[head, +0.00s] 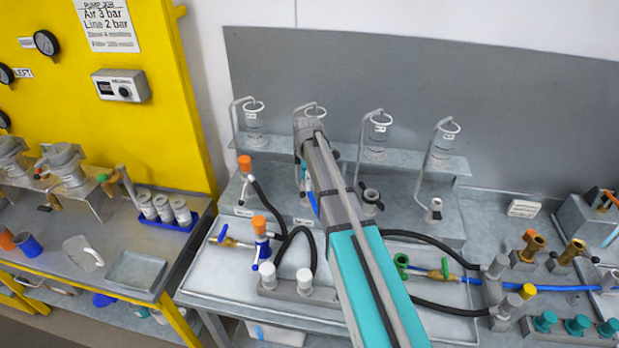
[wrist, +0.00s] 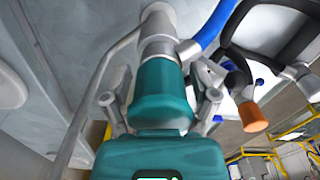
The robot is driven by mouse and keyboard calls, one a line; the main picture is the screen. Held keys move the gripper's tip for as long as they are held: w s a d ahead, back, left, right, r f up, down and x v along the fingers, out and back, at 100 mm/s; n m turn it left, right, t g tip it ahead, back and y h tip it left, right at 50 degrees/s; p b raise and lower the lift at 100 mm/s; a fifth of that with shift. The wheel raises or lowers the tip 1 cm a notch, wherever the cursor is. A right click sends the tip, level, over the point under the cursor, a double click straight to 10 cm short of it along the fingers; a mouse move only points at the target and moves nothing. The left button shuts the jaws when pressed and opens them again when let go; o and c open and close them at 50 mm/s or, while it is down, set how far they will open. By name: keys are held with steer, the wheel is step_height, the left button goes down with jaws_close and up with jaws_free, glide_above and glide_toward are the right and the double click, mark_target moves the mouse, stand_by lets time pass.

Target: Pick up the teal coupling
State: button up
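The teal coupling (wrist: 163,95) stands in the middle of the wrist view, below a grey metal stem with a blue hose beside it. My gripper (wrist: 160,97) has one finger on each side of the coupling, and the fingers look spread with narrow gaps to its sides. I cannot make out firm contact. In the head view a small teal part (head: 303,170) shows at the left edge of my arm, above a blue hose.
An orange-capped valve (head: 245,163) and black hoses stand left of my arm. Glass vessels on bent grey stands (head: 376,137) line the back shelf. Several teal knobs (head: 577,325) sit at lower right. The grey tray bench (head: 225,280) has bare room at its left front.

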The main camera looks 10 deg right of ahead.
steer(key=c, duration=0.7)
steer(key=shift+r, duration=0.15)
step_height(320, 180, up, 2)
steer(key=p, duration=0.2)
steer(key=shift+r+p, duration=0.15)
steer(key=shift+p, duration=0.2)
steer(key=s+r+p, duration=0.3)
steer(key=s, duration=0.1)
steer(key=s+r+p, duration=0.4)
steer(key=s, duration=0.1)
steer(key=s+r+p, duration=0.3)
steer(key=s, duration=0.2)
steer(key=shift+r, duration=0.15)
